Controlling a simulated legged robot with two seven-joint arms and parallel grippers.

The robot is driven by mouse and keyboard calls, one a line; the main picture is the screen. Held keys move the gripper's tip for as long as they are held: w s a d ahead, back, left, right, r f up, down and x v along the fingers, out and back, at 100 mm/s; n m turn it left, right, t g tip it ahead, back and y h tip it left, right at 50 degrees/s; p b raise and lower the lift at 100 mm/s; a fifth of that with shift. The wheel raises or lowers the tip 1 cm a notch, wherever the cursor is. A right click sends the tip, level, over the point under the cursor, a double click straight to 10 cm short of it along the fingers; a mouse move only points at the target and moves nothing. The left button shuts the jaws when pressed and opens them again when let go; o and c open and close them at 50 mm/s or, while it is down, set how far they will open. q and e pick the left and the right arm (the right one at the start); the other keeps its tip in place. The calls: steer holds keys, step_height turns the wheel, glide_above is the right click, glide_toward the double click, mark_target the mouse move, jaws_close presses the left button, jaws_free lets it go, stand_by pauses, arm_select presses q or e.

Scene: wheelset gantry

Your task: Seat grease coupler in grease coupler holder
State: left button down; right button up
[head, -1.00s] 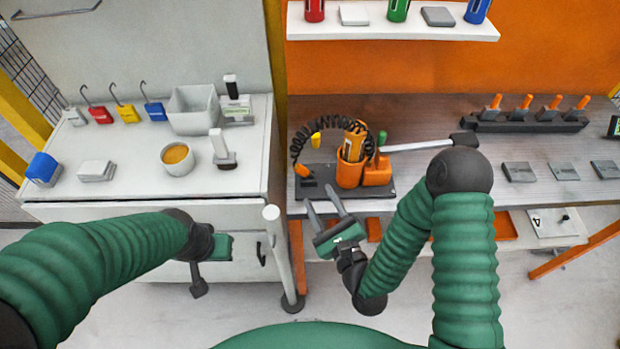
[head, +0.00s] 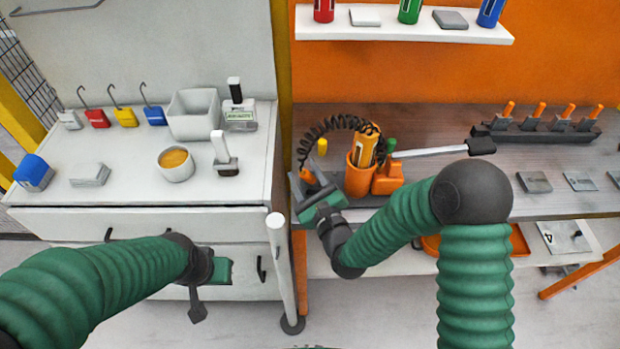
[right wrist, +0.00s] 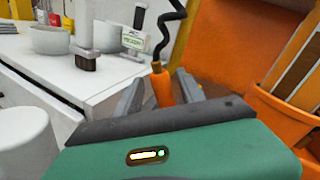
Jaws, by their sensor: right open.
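The grease coupler (head: 307,176) is the orange handle at the end of a black coiled hose. In the right wrist view the coupler (right wrist: 162,88) stands between the spread fingers of my open right gripper (right wrist: 160,82); I cannot tell whether they touch it. In the head view my right gripper (head: 306,178) is at the left end of the dark base plate and partly covers the coupler. I cannot make out which part is the coupler holder. My left gripper (head: 200,300) hangs in front of the white drawers, away from the coupler; its fingers are unclear.
An orange grease pump (head: 387,178) with a long lever and an orange cup (head: 358,178) stand right of the coupler. A white post (head: 281,270) stands close left of my right gripper. The white cabinet (head: 110,200) is further left.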

steer(key=shift+d, duration=0.35)
steer(key=c, duration=1)
steer(key=shift+a, duration=0.1)
jaws_close()
steer(key=shift+r, duration=0.1)
